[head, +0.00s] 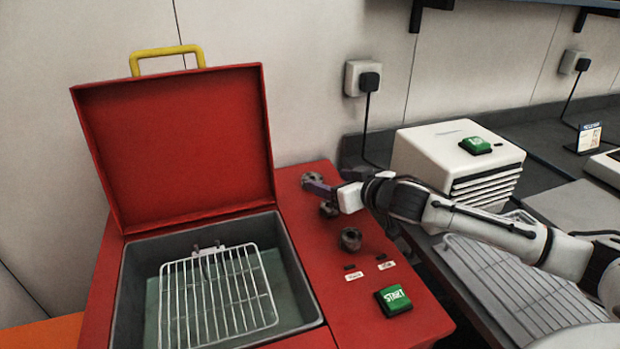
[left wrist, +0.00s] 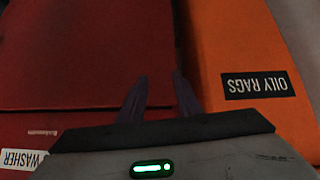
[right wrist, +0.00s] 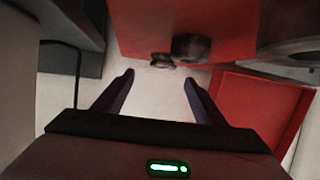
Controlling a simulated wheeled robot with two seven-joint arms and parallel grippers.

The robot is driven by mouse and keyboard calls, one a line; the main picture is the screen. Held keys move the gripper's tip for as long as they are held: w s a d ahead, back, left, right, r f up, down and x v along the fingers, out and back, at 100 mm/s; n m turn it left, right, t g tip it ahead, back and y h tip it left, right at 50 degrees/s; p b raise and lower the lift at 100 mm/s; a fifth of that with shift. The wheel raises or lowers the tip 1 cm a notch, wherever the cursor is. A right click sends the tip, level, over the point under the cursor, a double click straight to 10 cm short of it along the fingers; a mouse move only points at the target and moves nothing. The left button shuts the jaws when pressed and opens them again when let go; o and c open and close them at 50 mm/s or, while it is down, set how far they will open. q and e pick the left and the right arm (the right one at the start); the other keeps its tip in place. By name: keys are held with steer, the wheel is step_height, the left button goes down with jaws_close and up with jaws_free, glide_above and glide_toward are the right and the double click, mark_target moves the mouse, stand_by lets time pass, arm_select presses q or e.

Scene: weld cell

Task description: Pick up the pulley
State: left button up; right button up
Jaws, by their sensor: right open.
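I cannot tell which is the pulley. My right gripper (head: 320,189) is by the two rear parts, partly covering them. In the right wrist view its fingers (right wrist: 158,76) are apart and empty, with dark round parts (right wrist: 191,47) on the red surface beyond. My left gripper (left wrist: 160,77) shows only in its wrist view, fingers apart and empty.
The washer's red lid (head: 175,150) stands open over a grey basin holding a wire basket (head: 220,295). A green START button (head: 393,300) is at the deck's front. A white vented box (head: 430,155) stands right. An orange OILY RAGS bin (left wrist: 235,45) is near my left gripper.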

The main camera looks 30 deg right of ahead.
mark_target(312, 177)
steer(key=shift+a+p+x, duration=0.1)
steer(key=shift+p+x, duration=0.05)
steer(key=shift+x, duration=1.65)
steer(key=shift+a+p+x, duration=0.15)
steer(key=shift+x, duration=1.6)
steer(key=shift+s+f, duration=0.1)
steer(key=shift+f, duration=0.05)
steer(key=c, duration=1.4)
